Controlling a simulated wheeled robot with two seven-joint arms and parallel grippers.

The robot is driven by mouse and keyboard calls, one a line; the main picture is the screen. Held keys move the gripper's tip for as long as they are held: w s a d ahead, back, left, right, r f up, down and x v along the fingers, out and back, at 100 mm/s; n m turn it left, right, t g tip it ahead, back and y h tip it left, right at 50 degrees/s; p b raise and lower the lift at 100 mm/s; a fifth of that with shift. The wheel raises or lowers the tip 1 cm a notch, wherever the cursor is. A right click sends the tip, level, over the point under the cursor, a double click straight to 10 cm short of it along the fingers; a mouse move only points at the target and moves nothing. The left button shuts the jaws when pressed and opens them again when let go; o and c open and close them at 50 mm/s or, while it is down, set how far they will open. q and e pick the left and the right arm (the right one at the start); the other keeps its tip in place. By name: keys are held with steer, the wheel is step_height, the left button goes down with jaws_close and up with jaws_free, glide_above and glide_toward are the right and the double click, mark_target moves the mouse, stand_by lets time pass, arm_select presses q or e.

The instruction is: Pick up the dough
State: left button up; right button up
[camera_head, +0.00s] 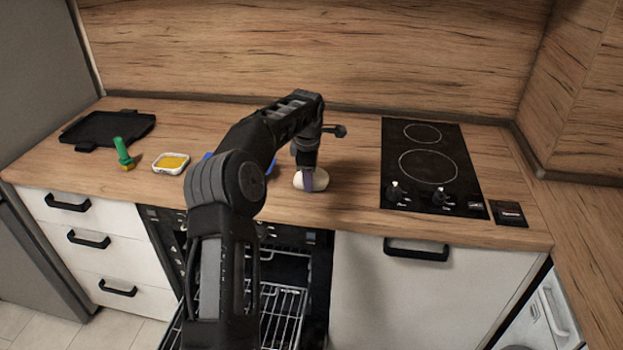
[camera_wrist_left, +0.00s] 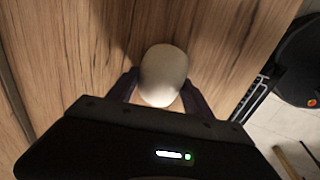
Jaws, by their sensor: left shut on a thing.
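The dough (camera_head: 319,180) is a pale, smooth oval lump on the wooden counter, left of the hob in the head view. My left gripper (camera_head: 307,181) points down onto it, with its fingers at the dough. In the left wrist view the dough (camera_wrist_left: 163,74) sits between the two dark fingers of the left gripper (camera_wrist_left: 160,92), which are shut on its sides. Whether the dough touches the counter or is slightly raised cannot be told. My right gripper is in neither view.
A black tray (camera_head: 108,128), a green-handled brush (camera_head: 122,152) and a white dish with yellow contents (camera_head: 171,163) are on the counter's left. A blue item (camera_head: 271,166) is partly hidden behind my arm. The black hob (camera_head: 430,168) is right. The oven below is open, its rack (camera_head: 283,312) showing.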

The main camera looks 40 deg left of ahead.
arm_select(q)
steer(key=shift+c, duration=0.2)
step_height(320, 180, up, 10)
steer(key=shift+r, duration=0.1)
stand_by(0.4)
stand_by(0.6)
